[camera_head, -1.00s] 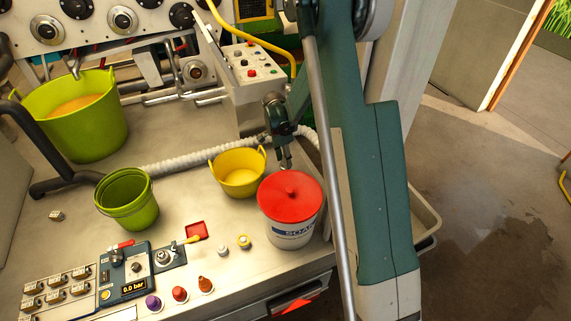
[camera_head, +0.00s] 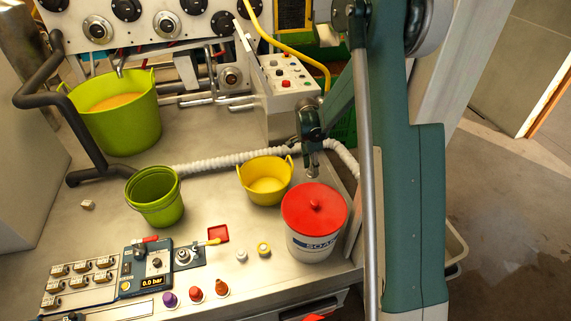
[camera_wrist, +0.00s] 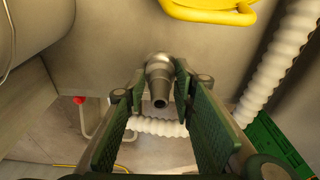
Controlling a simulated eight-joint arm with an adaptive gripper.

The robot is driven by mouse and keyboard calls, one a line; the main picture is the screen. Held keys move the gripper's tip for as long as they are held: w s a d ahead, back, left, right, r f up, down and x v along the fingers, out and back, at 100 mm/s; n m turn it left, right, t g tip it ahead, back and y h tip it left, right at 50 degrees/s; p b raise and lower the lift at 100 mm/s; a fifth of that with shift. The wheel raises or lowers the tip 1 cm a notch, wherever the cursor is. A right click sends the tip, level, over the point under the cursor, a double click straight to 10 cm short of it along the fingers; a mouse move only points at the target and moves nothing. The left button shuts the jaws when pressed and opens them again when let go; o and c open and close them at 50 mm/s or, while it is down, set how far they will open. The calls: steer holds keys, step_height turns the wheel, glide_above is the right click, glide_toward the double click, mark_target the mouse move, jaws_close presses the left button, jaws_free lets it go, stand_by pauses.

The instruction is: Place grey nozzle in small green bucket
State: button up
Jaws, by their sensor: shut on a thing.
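The grey nozzle (camera_wrist: 159,75) is between the two green finger pads of my gripper (camera_wrist: 156,92) in the wrist view, and the gripper is shut on it. In the head view my gripper (camera_head: 312,165) hangs just behind the red-lidded tub and right of the yellow bucket; the nozzle is too small to make out clearly there. The small green bucket (camera_head: 153,200) stands upright on the bench, left of the yellow bucket and well to the left of my gripper. Its inside looks empty, though its floor is partly hidden.
A larger green bucket (camera_head: 125,128) with orange contents stands at back left. The yellow bucket (camera_head: 264,183) and the red-lidded tub (camera_head: 315,222) stand near my gripper. A white corrugated hose (camera_head: 215,162) runs behind the buckets. A control box (camera_head: 290,88) rises at the back.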

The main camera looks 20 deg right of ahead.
steer(key=shift+r, duration=0.15)
step_height(320, 180, up, 12)
steer(key=shift+f, duration=0.25)
steer(key=w+a+n+t+p, duration=0.1)
steer(key=w+a+n, duration=0.2)
steer(key=a, duration=0.4)
steer(key=w+a+n+p, duration=0.1)
steer(key=w+a+n, duration=0.25)
steer(key=a, duration=0.45)
steer(key=n+y+p, duration=0.3)
steer(key=n+p, duration=0.2)
steer(key=n, duration=1.5)
glide_above(154, 183)
steer(key=s+d, duration=0.2)
steer(key=s, duration=0.4)
step_height(154, 183, down, 10)
steer(key=shift+w+f, duration=0.2)
steer(key=shift+f, duration=0.3)
